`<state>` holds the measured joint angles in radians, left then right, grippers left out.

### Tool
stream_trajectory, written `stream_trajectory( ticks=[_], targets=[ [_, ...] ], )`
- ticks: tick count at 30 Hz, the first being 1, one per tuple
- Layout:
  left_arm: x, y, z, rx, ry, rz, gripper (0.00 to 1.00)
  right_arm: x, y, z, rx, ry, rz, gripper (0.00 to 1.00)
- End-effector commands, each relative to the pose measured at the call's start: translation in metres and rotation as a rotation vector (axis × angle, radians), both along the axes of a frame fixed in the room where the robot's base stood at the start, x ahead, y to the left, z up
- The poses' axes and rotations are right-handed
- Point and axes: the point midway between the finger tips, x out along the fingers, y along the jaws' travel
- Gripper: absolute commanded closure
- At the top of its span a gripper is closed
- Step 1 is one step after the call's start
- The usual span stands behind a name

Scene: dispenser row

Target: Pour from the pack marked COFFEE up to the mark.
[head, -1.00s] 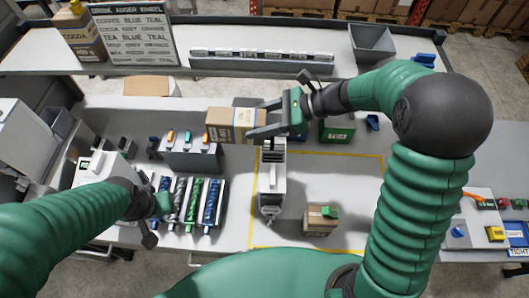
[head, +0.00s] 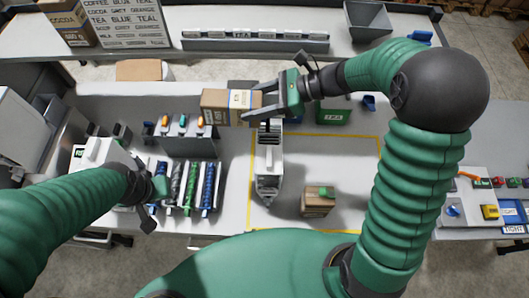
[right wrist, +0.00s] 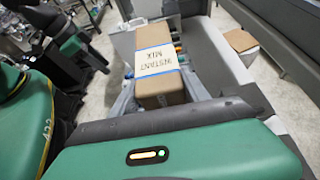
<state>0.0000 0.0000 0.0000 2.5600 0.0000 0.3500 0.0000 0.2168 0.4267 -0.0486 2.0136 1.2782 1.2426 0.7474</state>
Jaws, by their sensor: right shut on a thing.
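My right gripper (head: 272,100) is shut on a brown carton pack (head: 226,106) with a blue-edged white label. The pack is held just behind a white and grey dispenser unit (head: 269,165), which stands at the left side of a yellow-outlined area. No pack with a readable COFFEE mark shows. My left gripper (head: 153,205) is over the front left of the bench, beside the auger rack; its jaw opening is unclear. No fill mark can be made out.
A rack of blue, grey and green augers (head: 190,188) lies left of the dispenser. A small brown box (head: 317,202) and a green box (head: 332,114) stand right. A COCOA pack (head: 68,22) and sign (head: 128,22) are behind.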

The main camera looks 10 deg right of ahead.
Motion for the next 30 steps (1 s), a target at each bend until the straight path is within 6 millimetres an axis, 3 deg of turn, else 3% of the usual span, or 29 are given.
stream_trajectory(
  ticks=[30],
  targets=[
    [0.0,0.0,-0.0048,0.0,0.0,0.0,0.64,-0.0005,-0.0032,-0.0005,0.052,-0.014,-0.001,1.0]
  ],
)
